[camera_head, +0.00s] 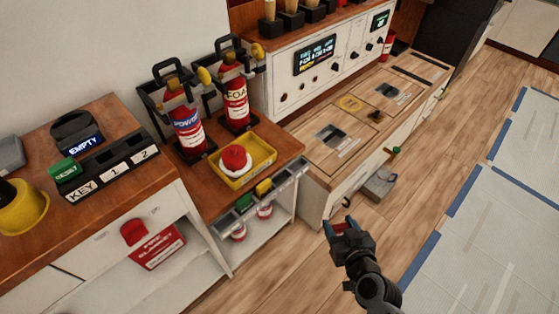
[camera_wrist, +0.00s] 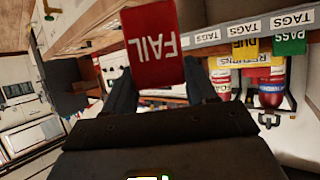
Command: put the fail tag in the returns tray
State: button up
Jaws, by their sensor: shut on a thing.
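The red fail tag (camera_wrist: 153,42) is held between the fingers of my gripper (camera_wrist: 165,98) in the wrist view, its lettering upside down. In the head view my gripper (camera_head: 338,226) is over the floor, right of the low cabinet, with a bit of red between its fingers. The yellow returns tray (camera_head: 262,171) sits on the wooden cabinet top, up and left of my gripper, with a red-and-white domed thing (camera_head: 236,159) in it. In the wrist view the tray's returns label (camera_wrist: 238,61) shows behind the hanging tags, right of the fail tag.
A green pass tag (camera_wrist: 290,41) and a yellow due tag (camera_wrist: 243,48) hang at the shelf edge. Two red extinguishers (camera_head: 187,130) (camera_head: 235,102) stand behind the tray. A grey box (camera_head: 379,184) lies on the floor by the counter.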

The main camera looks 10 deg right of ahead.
aim_at(257, 153)
jog(key=i+l+u, duration=0.15)
jog(key=i+l, duration=0.2)
jog(key=i+l+u, duration=0.1)
jog(key=i+l, duration=0.2)
jog(key=l, duration=0.25)
jog(key=i+l+u, duration=0.15)
jog(key=i+l, duration=0.15)
jog(key=l, duration=0.2)
